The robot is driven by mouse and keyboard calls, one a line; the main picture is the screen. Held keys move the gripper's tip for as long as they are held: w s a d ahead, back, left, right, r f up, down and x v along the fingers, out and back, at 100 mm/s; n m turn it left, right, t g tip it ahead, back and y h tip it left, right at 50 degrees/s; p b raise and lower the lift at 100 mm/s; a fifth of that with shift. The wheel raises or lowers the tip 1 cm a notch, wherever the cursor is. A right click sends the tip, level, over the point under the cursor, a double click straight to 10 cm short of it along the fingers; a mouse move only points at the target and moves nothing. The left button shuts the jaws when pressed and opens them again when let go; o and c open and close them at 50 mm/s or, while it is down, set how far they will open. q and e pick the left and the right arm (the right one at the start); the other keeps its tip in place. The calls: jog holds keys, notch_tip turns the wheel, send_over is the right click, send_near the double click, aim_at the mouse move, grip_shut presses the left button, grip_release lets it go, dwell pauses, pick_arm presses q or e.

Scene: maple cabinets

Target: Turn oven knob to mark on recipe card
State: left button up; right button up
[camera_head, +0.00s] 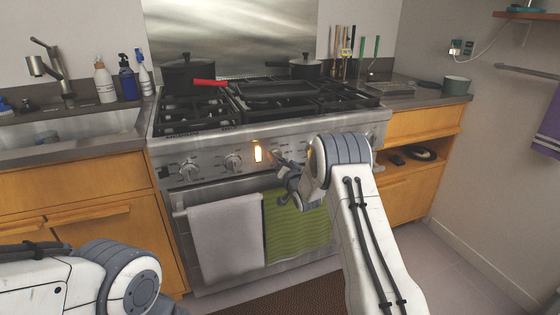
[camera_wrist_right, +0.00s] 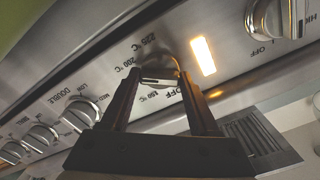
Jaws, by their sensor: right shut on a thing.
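The oven knob (camera_wrist_right: 158,66) is a round metal knob on the steel front panel of the range (camera_head: 212,150). My right gripper (camera_wrist_right: 160,80) is shut on this knob, with one dark finger on either side of it. The printed marks 225 °C, 200 °C, another temperature and OFF show around it, partly covered by the fingers. I cannot make out a recipe card. My left arm shows at the lower left; its gripper is out of view.
An amber light (camera_head: 257,153) glows beside the knob. Other knobs (camera_head: 233,161) line the panel. A white towel (camera_head: 227,230) and a green towel (camera_head: 284,228) hang below, close under my right arm. A pot with a red handle (camera_head: 189,76) stands on the range.

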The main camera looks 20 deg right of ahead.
jog(key=shift+f+m, duration=0.15)
jog(key=shift+m, duration=0.75)
jog(key=o, duration=1.4)
jog(key=shift+s, duration=0.1)
jog(key=s, duration=1)
jog(key=shift+s+d+p, duration=0.2)
jog(key=shift+p, duration=0.15)
